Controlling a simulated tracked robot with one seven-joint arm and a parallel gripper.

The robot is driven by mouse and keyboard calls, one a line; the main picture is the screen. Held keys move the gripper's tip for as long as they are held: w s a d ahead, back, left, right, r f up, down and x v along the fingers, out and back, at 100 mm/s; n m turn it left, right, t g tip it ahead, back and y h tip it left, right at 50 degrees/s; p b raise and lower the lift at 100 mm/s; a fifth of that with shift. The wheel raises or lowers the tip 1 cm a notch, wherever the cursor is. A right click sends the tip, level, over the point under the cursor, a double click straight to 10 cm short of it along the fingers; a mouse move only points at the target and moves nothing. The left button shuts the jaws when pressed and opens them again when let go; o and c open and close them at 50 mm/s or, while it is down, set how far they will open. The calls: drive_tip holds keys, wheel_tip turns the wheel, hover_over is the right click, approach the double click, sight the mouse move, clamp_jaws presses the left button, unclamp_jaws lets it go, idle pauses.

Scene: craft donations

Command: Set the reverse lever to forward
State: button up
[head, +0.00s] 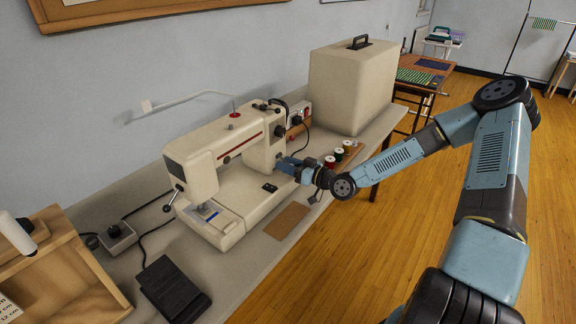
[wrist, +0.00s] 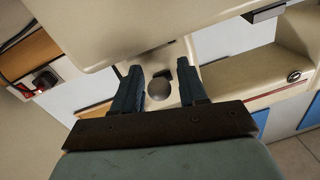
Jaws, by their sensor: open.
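The cream sewing machine (head: 232,150) stands on the bench, its pillar at the right end. My gripper (head: 283,165) is at the front of this pillar, its fingers pointing at it. In the wrist view my gripper (wrist: 160,80) is open, with one dark finger on each side of a round grey knob (wrist: 159,89), which seems to be the reverse lever's end. A small dark slot shows just above the knob. I cannot tell whether either finger touches it. In the head view the lever is hidden behind my gripper, and its setting cannot be told.
A dark foot pedal (head: 173,287) and a brown mat (head: 287,220) lie on the bench before the machine. Thread spools (head: 338,155) stand right of my gripper. A large cream case (head: 350,85) stands behind. The wooden floor at right is open.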

sight(282, 158)
drive_tip(key=shift+c, duration=0.2)
clamp_jaws()
drive_tip(key=shift+d+r, duration=0.1)
drive_tip(key=shift+r, duration=0.05)
drive_tip(key=shift+d+r+g+h, duration=0.1)
drive_tip(key=shift+r+g+h, duration=0.55)
drive_tip(key=shift+h, duration=0.45)
drive_tip(key=shift+r+g+h, duration=0.4)
drive_tip(key=shift+g+h, duration=0.45)
drive_tip(key=shift+h, duration=0.25)
drive_tip(key=shift+r+m+g+h, duration=0.15)
drive_tip(key=shift+r+g+h, duration=0.25)
drive_tip(key=shift+g+h, duration=0.4)
drive_tip(key=shift+r+m+g+h, duration=0.15)
drive_tip(key=shift+r+g+h, duration=0.3)
drive_tip(key=shift+h, duration=0.55)
drive_tip(key=shift+w, duration=0.1)
drive_tip(key=shift+w+a, duration=0.1)
drive_tip(key=shift+a, duration=0.1)
